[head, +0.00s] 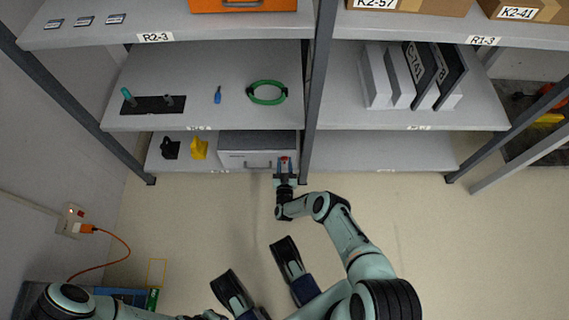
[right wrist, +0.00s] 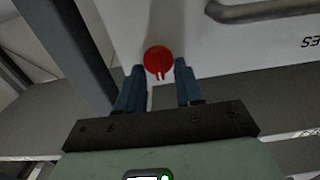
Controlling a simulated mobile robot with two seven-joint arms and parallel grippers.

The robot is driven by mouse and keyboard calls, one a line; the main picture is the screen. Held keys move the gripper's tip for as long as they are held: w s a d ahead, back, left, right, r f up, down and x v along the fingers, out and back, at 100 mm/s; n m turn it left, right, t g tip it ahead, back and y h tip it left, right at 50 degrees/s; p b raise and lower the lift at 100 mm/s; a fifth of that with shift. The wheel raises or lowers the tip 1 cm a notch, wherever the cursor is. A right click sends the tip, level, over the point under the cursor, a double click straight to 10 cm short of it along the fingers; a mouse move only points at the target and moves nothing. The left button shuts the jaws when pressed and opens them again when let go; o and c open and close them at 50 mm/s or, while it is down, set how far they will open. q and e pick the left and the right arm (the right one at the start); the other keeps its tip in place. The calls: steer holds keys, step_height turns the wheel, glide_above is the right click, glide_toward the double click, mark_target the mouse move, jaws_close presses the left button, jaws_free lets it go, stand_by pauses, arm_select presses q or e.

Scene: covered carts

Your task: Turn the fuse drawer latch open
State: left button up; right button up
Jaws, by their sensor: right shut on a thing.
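The fuse drawer is a grey-white box (head: 247,158) with a dark bar handle on the bottom shelf. Its red latch (head: 284,160) is at the right end of the front. In the right wrist view the latch is a round red knob (right wrist: 157,60) with a small pale mark low on its face. My right gripper (head: 285,172) is at the latch, its two blue fingers (right wrist: 159,75) on either side of the knob, shut on it. The drawer looks shut. My left gripper (head: 250,260) is open and empty, low in the head view, well away from the drawer.
A dark rack post (right wrist: 72,45) stands close beside the latch. A black item (head: 170,149) and a yellow item (head: 199,148) sit left of the drawer. The shelf above holds a green cable coil (head: 267,101). The floor (head: 240,210) in front is clear.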

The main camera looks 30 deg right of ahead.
steer(key=shift+m, duration=0.4)
steer(key=m, duration=0.3)
steer(key=shift+d+m, duration=0.15)
steer(key=shift+m, duration=0.25)
steer(key=m, duration=0.4)
steer(key=shift+s+d+f+m, duration=0.1)
steer(key=shift+d+f+m, duration=0.05)
steer(key=shift+m, duration=0.15)
steer(key=m, duration=0.4)
steer(key=shift+d+f, duration=0.1)
steer(key=shift+f, duration=0.05)
steer(key=shift+f+m, duration=0.1)
steer(key=shift+m, duration=2)
steer(key=o, duration=1)
